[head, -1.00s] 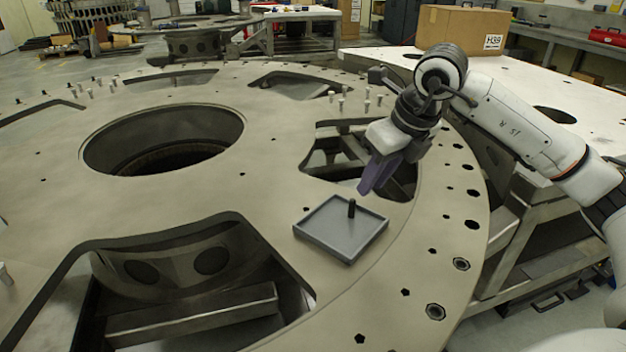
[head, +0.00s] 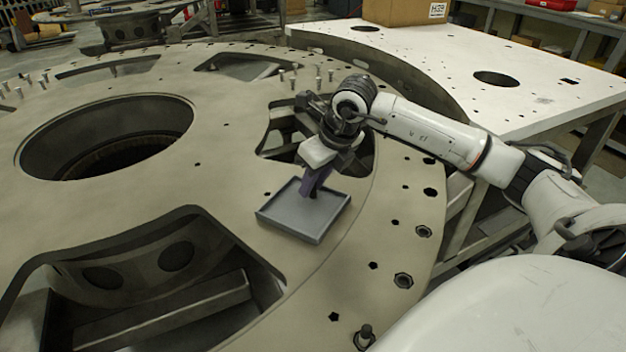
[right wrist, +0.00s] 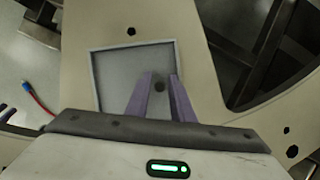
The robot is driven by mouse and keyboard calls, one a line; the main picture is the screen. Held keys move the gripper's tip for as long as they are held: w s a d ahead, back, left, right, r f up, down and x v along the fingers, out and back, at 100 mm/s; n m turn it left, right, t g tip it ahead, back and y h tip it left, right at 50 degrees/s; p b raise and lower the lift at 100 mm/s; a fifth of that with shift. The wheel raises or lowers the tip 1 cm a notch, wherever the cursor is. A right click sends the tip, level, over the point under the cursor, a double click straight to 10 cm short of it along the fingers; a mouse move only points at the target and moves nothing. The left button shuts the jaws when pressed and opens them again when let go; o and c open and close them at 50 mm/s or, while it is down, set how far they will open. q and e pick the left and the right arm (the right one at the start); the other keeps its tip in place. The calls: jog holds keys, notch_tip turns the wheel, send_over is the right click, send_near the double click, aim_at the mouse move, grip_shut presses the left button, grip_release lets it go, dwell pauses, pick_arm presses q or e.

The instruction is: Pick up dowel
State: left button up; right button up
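A small dark dowel (right wrist: 159,87) stands in a shallow grey square tray (head: 270,214) on the big turret plate. The tray also shows in the right wrist view (right wrist: 115,72). My right gripper (head: 314,190) is low over the tray, pointing down, with purple fingers. In the right wrist view its two fingers (right wrist: 161,76) are apart, with the dowel between them and a gap on each side. In the head view the fingers largely hide the dowel. My left gripper is not in the head view.
The turret plate (head: 215,180) has a large round opening (head: 105,135) and several cut-outs around the tray. Several small pegs (head: 294,82) stand beyond the gripper. A dark fitting (head: 364,336) stands at the bottom edge. A cardboard box (head: 400,10) sits on the white table (head: 520,85).

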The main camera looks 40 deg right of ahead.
grip_shut()
